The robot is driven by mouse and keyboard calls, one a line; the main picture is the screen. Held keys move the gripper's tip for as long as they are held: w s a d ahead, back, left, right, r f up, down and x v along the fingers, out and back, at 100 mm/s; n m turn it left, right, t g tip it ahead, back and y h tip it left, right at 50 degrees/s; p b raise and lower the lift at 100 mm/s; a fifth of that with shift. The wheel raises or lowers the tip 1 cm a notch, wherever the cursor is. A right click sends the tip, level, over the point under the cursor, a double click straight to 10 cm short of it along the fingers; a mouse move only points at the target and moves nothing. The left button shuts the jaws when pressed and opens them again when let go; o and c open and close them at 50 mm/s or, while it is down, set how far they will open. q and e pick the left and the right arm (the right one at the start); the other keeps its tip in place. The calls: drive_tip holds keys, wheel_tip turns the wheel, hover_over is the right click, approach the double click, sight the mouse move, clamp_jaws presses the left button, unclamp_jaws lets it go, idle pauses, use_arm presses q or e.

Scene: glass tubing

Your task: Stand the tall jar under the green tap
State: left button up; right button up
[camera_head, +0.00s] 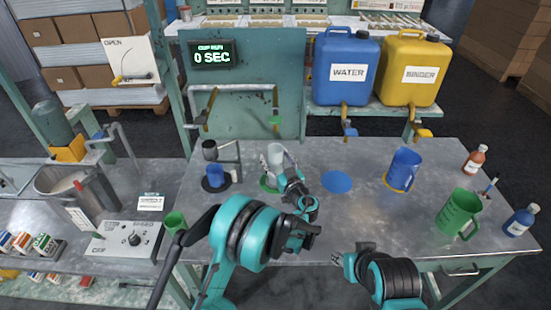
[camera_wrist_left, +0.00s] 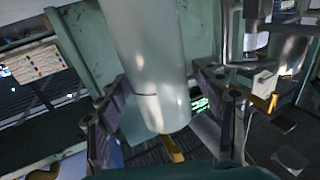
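The tall jar (camera_head: 275,155), pale and cylindrical, stands upright at the green disc (camera_head: 265,185) on the table, below the green tap (camera_head: 275,119). My left gripper (camera_head: 284,170) is at the jar, its fingers around it. In the left wrist view the jar (camera_wrist_left: 155,75) lies between the two fingers (camera_wrist_left: 160,85), with a narrow gap visible beside the right one, so the gripper looks open. The jar's base is partly hidden by the gripper. My right gripper (camera_head: 346,263) is low in front of the table, far from the jar; its fingers are not clear.
A blue cup (camera_head: 216,175) and a dark stand (camera_head: 210,152) are left of the jar. A blue disc (camera_head: 337,182) lies bare to the right. A blue jug (camera_head: 404,169), a green jug (camera_head: 459,212) and bottles (camera_head: 475,160) stand farther right.

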use_arm(q)
drive_tip(key=shift+r, duration=0.2)
drive_tip(key=p+v, duration=0.3)
drive_tip(key=v, duration=0.9)
drive_tip(key=s+a+r+m+g+h, duration=0.1)
drive_tip(key=s+a+r+g, duration=0.25)
drive_tip(key=a, duration=0.65)
drive_tip(key=s+a+r+m+g, duration=0.1)
drive_tip(key=s+a+r+g, duration=0.3)
drive_tip(key=a, duration=0.5)
drive_tip(key=s+a+m+g+h, duration=0.1)
drive_tip(key=s+h, duration=0.2)
drive_tip(key=s, duration=0.7)
drive_tip(key=s+a+f+m+g+h, duration=0.1)
drive_tip(key=s+a+h, duration=0.1)
drive_tip(key=s, duration=0.9)
drive_tip(key=shift+a+f+h, duration=0.15)
drive_tip(key=shift+f+h, duration=0.15)
drive_tip(key=shift+h, duration=0.1)
drive_tip(key=shift+s, duration=0.1)
